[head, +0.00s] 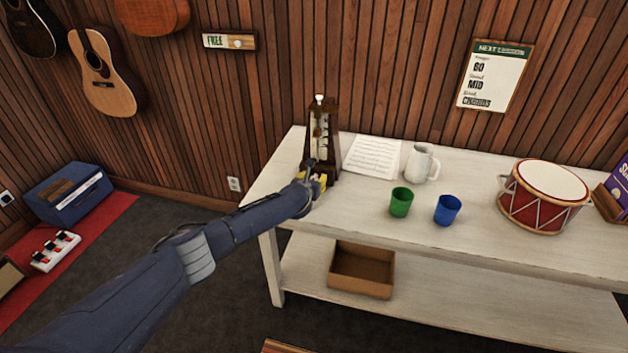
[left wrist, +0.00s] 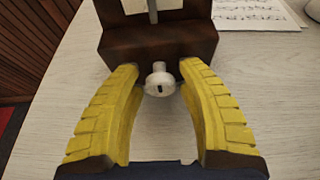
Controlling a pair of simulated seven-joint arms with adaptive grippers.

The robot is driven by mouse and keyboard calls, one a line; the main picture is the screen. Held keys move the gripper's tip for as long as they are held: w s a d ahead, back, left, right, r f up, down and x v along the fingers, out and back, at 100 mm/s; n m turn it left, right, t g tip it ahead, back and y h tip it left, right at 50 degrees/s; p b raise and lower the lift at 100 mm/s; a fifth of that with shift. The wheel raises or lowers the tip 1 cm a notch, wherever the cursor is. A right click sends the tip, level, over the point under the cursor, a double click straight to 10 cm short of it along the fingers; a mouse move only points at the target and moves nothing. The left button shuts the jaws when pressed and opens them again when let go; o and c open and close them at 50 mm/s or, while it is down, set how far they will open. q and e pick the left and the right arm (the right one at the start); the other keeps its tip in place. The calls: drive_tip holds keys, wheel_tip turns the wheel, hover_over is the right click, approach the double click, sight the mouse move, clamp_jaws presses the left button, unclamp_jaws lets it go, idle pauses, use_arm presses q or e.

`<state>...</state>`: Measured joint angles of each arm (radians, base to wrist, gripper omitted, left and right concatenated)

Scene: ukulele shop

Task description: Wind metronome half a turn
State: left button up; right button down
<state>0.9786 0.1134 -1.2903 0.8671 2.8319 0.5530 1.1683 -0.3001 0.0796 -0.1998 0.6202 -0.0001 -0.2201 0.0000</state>
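The metronome (head: 321,132) is a dark wooden tapered case standing upright at the left end of the white table. In the left wrist view its dark base (left wrist: 192,38) shows, with a pale round winding knob (left wrist: 160,83) sticking out toward me. My left gripper (head: 318,181) reaches the front of the metronome. In the left wrist view my left gripper (left wrist: 160,90) has its yellow fingers spread on both sides of the knob, with gaps between. The fingers are open and do not touch the knob. My right gripper is not in view.
On the white table (head: 470,175) are sheet music (head: 372,156), a white pitcher (head: 421,163), a green cup (head: 401,202), a blue cup (head: 447,209) and a red drum (head: 543,197). A brown box (head: 362,270) sits on the lower shelf. The wooden wall is close behind.

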use_arm(q)
clamp_jaws()
drive_tip(key=shift+m+y, duration=0.3)
drive_tip(key=shift+d+r+m+t+y, duration=0.15)
drive_tip(key=shift+m+t+y, duration=0.25)
drive_tip(key=shift+m+y, duration=0.8)
drive_tip(key=shift+m, duration=0.8)
drive_tip(key=shift+w+r, duration=0.1)
drive_tip(key=shift+c, duration=0.7)
unclamp_jaws()
drive_tip(key=o, duration=0.5)
drive_tip(key=shift+f, duration=0.2)
drive_tip(key=shift+o, duration=0.2)
